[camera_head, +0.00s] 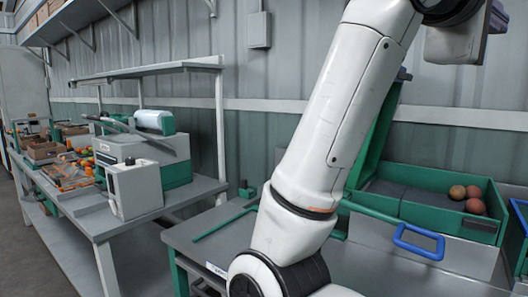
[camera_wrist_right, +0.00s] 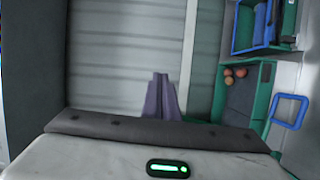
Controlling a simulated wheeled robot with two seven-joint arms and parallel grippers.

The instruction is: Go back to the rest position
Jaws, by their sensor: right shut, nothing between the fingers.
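My right arm crosses the middle of the head view, raised up from the bottom centre. My right gripper (camera_head: 496,18) is partly cut off at the top right corner, high above the green tray. In the right wrist view its grey-purple fingers (camera_wrist_right: 160,95) are together, with nothing between them and the corrugated wall behind. My left gripper is not in view.
A work table (camera_head: 200,238) lies below my arm. Another table with a white machine (camera_head: 135,188) and produce stands at left; a wall shelf hangs above.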

